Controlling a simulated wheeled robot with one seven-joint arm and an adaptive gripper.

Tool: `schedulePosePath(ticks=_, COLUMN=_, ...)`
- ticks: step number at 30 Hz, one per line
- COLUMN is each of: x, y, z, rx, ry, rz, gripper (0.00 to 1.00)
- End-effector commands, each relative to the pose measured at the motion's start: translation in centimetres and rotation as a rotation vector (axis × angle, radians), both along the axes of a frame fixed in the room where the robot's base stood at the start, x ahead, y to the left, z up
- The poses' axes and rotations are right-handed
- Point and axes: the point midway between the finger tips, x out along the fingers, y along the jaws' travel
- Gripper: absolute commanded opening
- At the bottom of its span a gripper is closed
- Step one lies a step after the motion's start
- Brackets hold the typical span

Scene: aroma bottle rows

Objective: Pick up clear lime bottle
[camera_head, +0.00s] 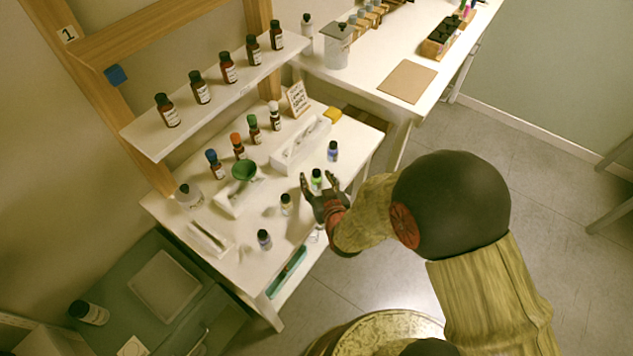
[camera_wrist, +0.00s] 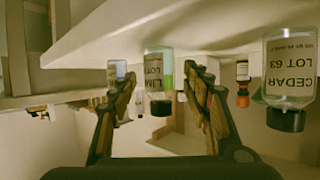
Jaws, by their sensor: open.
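The clear lime bottle (camera_head: 317,182) stands upright near the front edge of the white table, with green liquid and a dark cap. In the wrist view, which is upside down, the bottle (camera_wrist: 157,72) shows a "LOT" label, partly cut off, and a green strip. My gripper (camera_head: 318,180) is open, with one finger on each side of the bottle. In the wrist view, my gripper's fingers (camera_wrist: 158,80) stand apart around it, with a visible gap on the right. Contact on the left is hard to judge.
A clear bottle labelled Cedar (camera_wrist: 290,70) stands close by in the wrist view. Other small clear bottles stand along the front: a yellowish one (camera_head: 286,205), a blue one (camera_head: 332,152) and another (camera_head: 264,239). A white holder (camera_head: 301,146) and brown bottles (camera_head: 254,128) stand behind.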

Motion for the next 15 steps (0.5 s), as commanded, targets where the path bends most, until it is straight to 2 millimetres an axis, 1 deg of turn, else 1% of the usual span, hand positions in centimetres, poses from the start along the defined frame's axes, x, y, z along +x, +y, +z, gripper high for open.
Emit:
schedulePosePath(ticks=3, x=0.59, y=0.13, z=-0.25, rx=0.0, ry=0.0, rz=0.0, gripper=0.48)
schedulePosePath(ticks=9, x=0.61, y=0.13, z=-0.17, rx=0.0, ry=0.0, rz=0.0, gripper=0.48)
schedulePosePath(ticks=15, x=0.58, y=0.14, z=-0.18, rx=0.0, ry=0.0, rz=0.0, gripper=0.38)
